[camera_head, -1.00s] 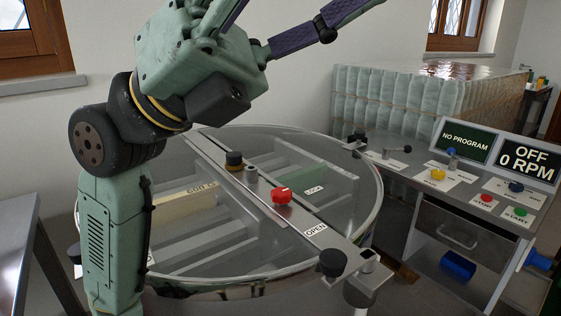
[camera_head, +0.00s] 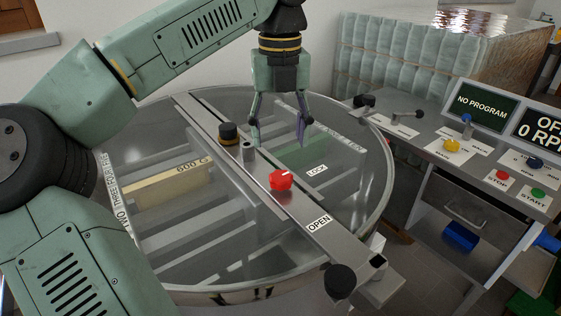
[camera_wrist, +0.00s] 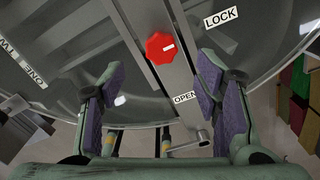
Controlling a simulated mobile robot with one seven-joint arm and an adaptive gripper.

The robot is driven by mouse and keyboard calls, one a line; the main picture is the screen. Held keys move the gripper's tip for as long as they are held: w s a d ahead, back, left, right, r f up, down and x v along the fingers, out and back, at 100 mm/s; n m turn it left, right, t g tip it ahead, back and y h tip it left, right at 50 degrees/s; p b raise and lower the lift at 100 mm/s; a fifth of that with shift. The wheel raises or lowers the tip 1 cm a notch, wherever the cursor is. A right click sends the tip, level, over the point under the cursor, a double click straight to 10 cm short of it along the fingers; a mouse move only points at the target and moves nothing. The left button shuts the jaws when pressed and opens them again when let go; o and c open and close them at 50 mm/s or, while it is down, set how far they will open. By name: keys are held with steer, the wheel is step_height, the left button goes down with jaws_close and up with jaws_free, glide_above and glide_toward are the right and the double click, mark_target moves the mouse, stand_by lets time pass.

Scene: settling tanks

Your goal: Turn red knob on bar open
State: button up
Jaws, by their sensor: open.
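The red knob (camera_head: 281,180) sits on the metal bar (camera_head: 225,150) that crosses the round, clear-lidded tank (camera_head: 190,270). A white mark on the knob points to the upper right in the head view, toward the LOCK label (camera_head: 317,169). The OPEN label (camera_head: 318,222) is on the bar, nearer the camera. My gripper (camera_head: 278,140) points down above the bar, behind the knob in the head view, open and empty. In the wrist view the red knob (camera_wrist: 160,47) is ahead of the spread fingers (camera_wrist: 158,95), apart from them.
A black knob (camera_head: 228,133) and a short metal post (camera_head: 248,151) stand on the bar near the red knob. Another black knob (camera_head: 340,280) is at the bar's near end. A control desk (camera_head: 470,160) with coloured buttons is at right.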

mark_target(281, 174)
step_height(281, 174, down, 9)
steer(key=shift+d+r+p, duration=0.1)
steer(key=shift+r+p, duration=0.1)
steer(key=shift+p, duration=0.55)
steer(key=shift+c, duration=0.4)
steer(key=c, duration=1.1)
